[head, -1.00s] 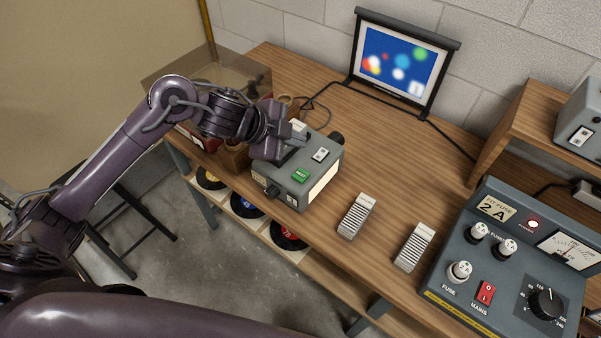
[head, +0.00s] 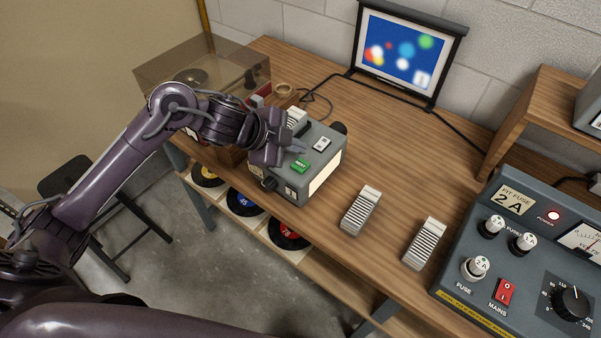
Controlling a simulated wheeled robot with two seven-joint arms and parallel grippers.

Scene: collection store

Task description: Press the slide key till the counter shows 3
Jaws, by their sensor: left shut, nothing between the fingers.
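The slide projector (head: 325,165) is a grey box on the wooden bench, with a green key (head: 301,165) marked NEXT on its top. A small white panel with a dark mark (head: 322,144) sits behind the key. My left gripper (head: 299,149) is shut and empty, its tips over the projector's top, just behind the green key. I cannot tell whether they touch it. The screen (head: 406,52) at the back shows blurred coloured discs and a small pale box (head: 422,80) in its lower right corner, its figure too small to read. My right gripper is out of view.
Two ribbed grey-white blocks (head: 361,211) (head: 425,244) stand to the right on the bench. A grey fuse panel (head: 470,235) with knobs and a red switch is at the far right. A turntable under a clear cover (head: 200,70) stands behind my arm. Records sit on the shelf below.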

